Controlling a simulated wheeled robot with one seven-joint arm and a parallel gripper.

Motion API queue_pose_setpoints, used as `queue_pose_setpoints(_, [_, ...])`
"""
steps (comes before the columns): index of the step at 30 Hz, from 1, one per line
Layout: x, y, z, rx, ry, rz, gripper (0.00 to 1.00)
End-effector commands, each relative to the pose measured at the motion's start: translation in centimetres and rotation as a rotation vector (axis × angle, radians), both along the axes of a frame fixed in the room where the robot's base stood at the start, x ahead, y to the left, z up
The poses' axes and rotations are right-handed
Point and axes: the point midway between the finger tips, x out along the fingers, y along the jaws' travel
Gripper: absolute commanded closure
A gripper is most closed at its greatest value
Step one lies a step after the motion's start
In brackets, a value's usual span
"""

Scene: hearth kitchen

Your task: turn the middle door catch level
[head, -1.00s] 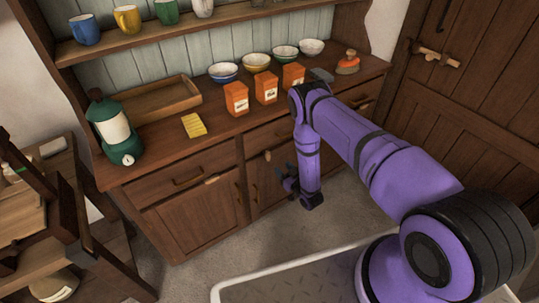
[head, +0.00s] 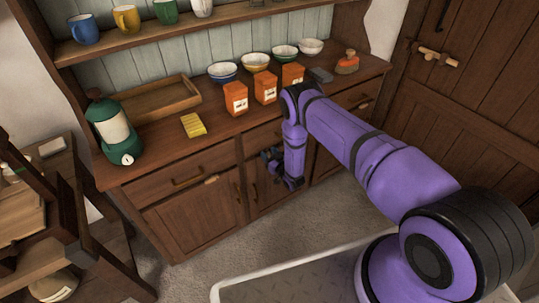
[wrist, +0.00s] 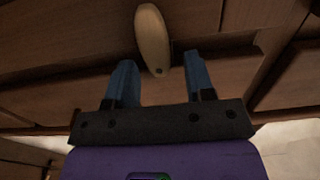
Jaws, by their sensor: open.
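The middle door catch (wrist: 152,38) is a pale wooden, elongated turn-piece. In the wrist view it stands upright, its long axis nearly up and down the picture. My gripper (wrist: 158,62) is open, with one blue finger on each side of the catch's lower end. I see gaps on both sides; I cannot tell whether either finger touches it. In the head view my gripper (head: 269,158) is at the front of the middle door (head: 262,191), and it hides the catch there.
The left door's catch (head: 211,180) lies level. The floor (head: 225,240) before the dresser is clear.

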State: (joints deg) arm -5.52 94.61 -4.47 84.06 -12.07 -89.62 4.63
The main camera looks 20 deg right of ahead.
Motion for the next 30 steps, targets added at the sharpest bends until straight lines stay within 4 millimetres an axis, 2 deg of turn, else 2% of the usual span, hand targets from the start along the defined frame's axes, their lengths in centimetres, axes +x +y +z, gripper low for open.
queue_pose_setpoints(2, [-0.01,0.00,0.00,0.000,0.000,0.000,0.51])
queue_pose_setpoints(3, [-0.01,0.00,0.00,0.000,0.000,0.000,0.56])
queue_pose_setpoints(9, [-0.02,-0.01,0.01,0.000,0.000,0.000,1.00])
queue_pose_setpoints(20, [-0.04,0.05,0.01,-0.043,-0.015,0.001,1.00])
queue_pose_setpoints(30, [-0.10,0.22,-0.02,-0.266,-0.087,0.002,1.00])
